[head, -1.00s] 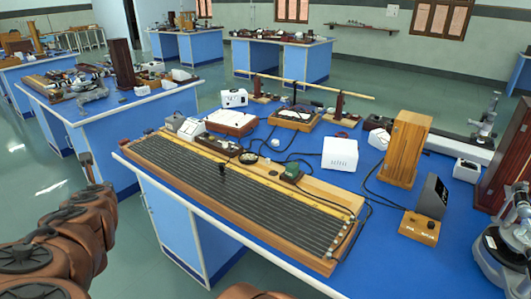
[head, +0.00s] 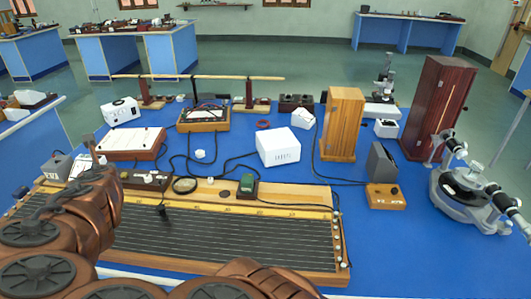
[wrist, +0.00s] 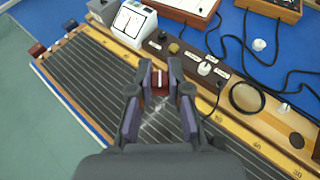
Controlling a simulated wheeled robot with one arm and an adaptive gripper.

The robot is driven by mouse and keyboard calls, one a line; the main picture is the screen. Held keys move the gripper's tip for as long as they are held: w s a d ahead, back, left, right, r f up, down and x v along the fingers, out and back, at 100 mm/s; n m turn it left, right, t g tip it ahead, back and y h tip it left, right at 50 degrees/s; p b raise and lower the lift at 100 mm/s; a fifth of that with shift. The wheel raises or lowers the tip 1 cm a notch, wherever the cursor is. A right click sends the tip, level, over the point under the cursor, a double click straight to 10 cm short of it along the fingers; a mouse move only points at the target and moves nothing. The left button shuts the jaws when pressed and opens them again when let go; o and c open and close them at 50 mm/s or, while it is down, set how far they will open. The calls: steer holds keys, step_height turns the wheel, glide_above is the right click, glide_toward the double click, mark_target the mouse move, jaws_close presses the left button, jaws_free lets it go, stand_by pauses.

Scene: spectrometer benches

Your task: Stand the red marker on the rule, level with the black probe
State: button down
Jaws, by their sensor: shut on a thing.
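My gripper (wrist: 160,82) is shut on the red marker (wrist: 160,90), a small dark red piece with a pale stripe, mostly hidden between the fingers. It is above the left part of the wired board (head: 250,243). The rule (head: 292,213) is the yellow marked strip along the board's far side; it also shows in the wrist view (wrist: 236,121), to the right of the gripper. The black probe (head: 163,214) stands upright on the wires close to the rule.
Behind the rule are a dark switch block (head: 146,181), a round black-rimmed lens (head: 185,185) and a green box (head: 248,185), with loose black cables. A white box (head: 278,146) and a wooden cabinet (head: 343,123) stand farther back. Blue bench at the front right is clear.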

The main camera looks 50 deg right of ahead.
steer(key=w+d+f+b, duration=0.1)
steer(key=w+d+f, duration=0.2)
steer(key=w, duration=0.1)
steer(key=w+d+f+n+y+b, duration=0.1)
steer(key=w+d+f, duration=0.2)
steer(key=w+d, duration=0.1)
steer(key=w+d+f+y+b, duration=0.1)
steer(key=w+d+f+b, duration=0.1)
steer(key=w+d+f, duration=0.1)
steer(key=shift+w+d+f+n, duration=0.15)
steer(key=shift+w+f+n, duration=0.25)
steer(key=shift+w+f, duration=0.15)
steer(key=d, duration=0.2)
steer(key=w+d, duration=0.1)
steer(key=d, duration=0.1)
steer(key=d+f+b, duration=0.1)
steer(key=d, duration=0.1)
steer(key=shift+w, duration=0.4)
steer(key=d+f+b, duration=0.1)
steer(key=d+b, duration=0.1)
steer(key=d, duration=1.3)
steer(key=b, duration=0.2)
glide_above(230, 154)
steer(key=f, duration=0.1)
steer(key=shift+m+h, duration=0.3)
steer(key=shift+s+f+b, duration=0.1)
steer(key=shift+f+b, duration=0.55)
steer(key=shift+f, duration=4.25)
steer(key=shift+f, duration=0.2)
